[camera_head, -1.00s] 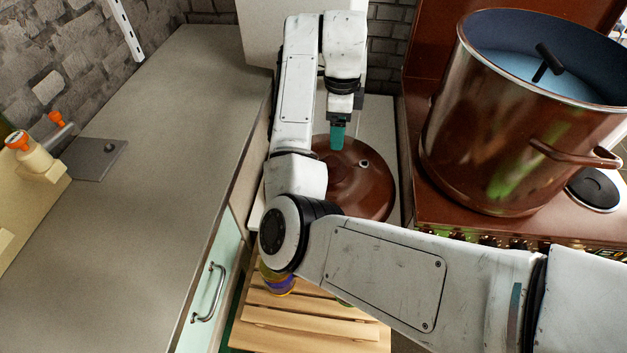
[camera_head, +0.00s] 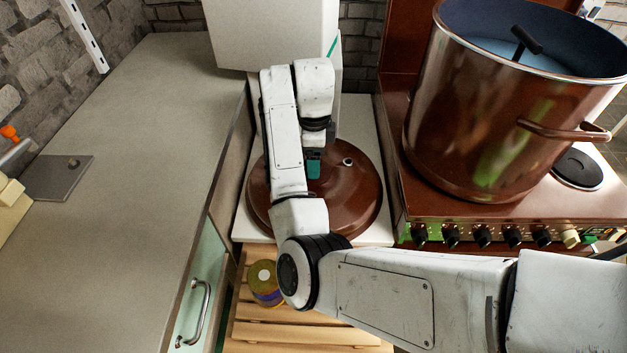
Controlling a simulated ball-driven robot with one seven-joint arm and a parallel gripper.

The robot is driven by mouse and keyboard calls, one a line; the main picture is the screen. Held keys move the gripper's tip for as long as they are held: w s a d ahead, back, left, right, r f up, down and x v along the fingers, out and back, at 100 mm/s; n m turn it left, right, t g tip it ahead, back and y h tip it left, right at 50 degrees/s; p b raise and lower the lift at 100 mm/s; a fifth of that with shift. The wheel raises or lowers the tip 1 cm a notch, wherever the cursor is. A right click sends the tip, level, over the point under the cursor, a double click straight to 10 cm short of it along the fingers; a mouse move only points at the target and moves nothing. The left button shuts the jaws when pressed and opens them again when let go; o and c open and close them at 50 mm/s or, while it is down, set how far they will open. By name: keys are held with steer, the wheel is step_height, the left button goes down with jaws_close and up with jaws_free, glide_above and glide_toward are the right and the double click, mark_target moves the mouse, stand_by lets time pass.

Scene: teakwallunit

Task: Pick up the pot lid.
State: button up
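The pot lid (camera_head: 352,198) is a brown, shiny round lid with a small pale ring on its upper right. It lies on a white surface between the counter and the stove. My gripper (camera_head: 314,170) points down over the middle of the lid, with a teal finger showing. The fingertips look at or close to the lid's top; whether they touch it is unclear. My arm covers the lid's left part, and no knob or handle on the lid can be made out. The gap between the fingers is hidden.
A large brown pot (camera_head: 490,130) with a dark handle-like thing inside stands on the stove (camera_head: 500,214) to the right. A grey counter (camera_head: 140,190) runs along the left. A wooden slatted stool (camera_head: 300,328) with a jar (camera_head: 264,283) is in front. A white box-like unit (camera_head: 270,35) stands behind.

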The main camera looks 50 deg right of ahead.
steer(key=shift+f, duration=0.85)
jaws_close()
steer(key=shift+r, duration=0.1)
